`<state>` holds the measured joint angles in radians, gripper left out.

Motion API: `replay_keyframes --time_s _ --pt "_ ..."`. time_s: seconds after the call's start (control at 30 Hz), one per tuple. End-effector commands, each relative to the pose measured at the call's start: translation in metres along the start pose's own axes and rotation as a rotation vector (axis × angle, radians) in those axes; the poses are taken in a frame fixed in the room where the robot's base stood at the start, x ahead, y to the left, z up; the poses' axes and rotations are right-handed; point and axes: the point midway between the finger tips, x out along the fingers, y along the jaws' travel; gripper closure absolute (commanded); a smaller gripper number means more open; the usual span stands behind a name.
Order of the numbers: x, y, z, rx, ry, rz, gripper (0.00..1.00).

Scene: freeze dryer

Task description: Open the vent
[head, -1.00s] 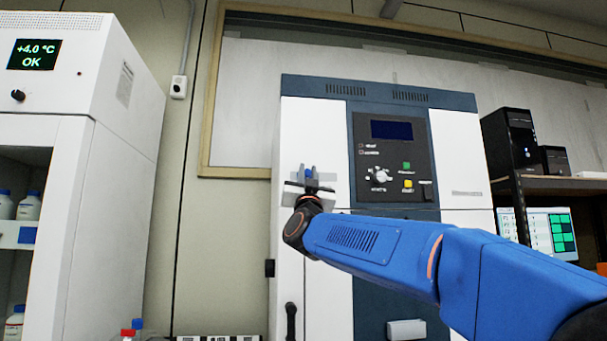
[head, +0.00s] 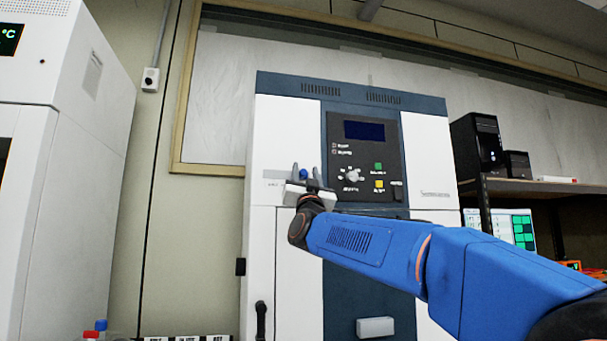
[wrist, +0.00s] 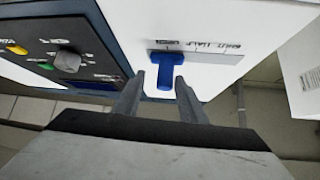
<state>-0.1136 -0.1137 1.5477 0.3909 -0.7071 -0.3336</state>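The blue T-shaped vent handle (head: 303,174) sits on a pale grey strip (head: 275,175) on the white front of the freeze dryer, left of the dark control panel. In the wrist view the handle (wrist: 165,67) is near the left end of the strip (wrist: 215,58), which bears small upside-down lettering that I cannot read. My gripper (head: 306,171) is at the handle. Its two fingers (wrist: 159,78) stand apart on either side of the handle's stem, with visible gaps. Whether either finger touches it I cannot tell.
The control panel (head: 365,165) with its knob and coloured buttons is close to the right of my gripper. A white cabinet (head: 70,180) stands at the left. A shelf (head: 530,185) with computer boxes and a monitor is at the right.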

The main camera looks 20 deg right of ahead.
Motion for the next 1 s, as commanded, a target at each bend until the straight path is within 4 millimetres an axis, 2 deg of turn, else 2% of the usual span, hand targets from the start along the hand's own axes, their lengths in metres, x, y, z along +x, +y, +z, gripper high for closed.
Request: replay_keyframes --time_s 0.27,0.43,1.0 --pt "-0.001 -0.001 0.000 0.000 -0.001 -0.001 0.63" --pt "-0.015 -0.001 0.000 0.000 -0.001 -0.002 0.63" --pt "-0.125 -0.001 0.000 0.000 -0.001 -0.002 0.63"
